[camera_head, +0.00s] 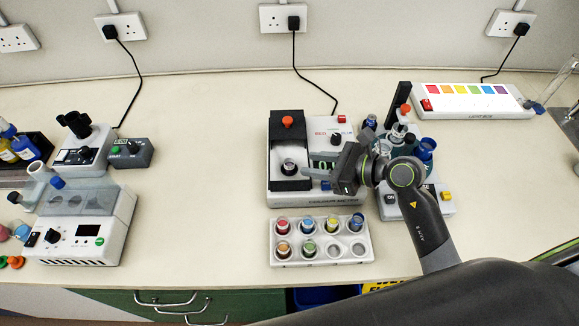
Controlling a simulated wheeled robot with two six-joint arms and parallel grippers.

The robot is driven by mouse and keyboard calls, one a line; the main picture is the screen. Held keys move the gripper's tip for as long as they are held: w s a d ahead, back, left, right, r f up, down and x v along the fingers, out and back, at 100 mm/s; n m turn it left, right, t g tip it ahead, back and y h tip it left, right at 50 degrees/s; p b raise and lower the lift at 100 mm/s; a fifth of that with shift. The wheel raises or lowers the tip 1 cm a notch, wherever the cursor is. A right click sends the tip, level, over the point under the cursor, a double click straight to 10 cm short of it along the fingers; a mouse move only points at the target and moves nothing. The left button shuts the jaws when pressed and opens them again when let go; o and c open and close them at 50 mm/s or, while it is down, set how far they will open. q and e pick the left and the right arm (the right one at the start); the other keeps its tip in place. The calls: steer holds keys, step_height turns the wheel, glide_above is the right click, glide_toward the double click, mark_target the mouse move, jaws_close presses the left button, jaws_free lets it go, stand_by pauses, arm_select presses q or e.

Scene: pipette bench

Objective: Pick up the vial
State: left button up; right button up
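A small clear vial with a dark rim (289,167) stands in the dark well of the colour meter (315,200). My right gripper (308,164) reaches in from the right over the colour meter. Its two fingers point left toward this vial and are apart, with a gap between them. The gripper appears empty and just right of the vial; I cannot tell its exact height. More vials, with red, blue, yellow, orange and green contents, stand in the white rack (345,251) in front of the meter. My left gripper is not in view.
A light box (470,114) with coloured strips is at the back right. Bottles and a device with blue caps (424,150) stand close behind my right wrist. Several instruments (85,225) fill the left side. The bench between them and the colour meter (200,180) is clear.

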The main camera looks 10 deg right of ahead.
mark_target(286, 161)
steer(key=p+x, duration=0.1)
steer(key=x, duration=0.4)
steer(key=shift+a, duration=0.1)
jaws_close()
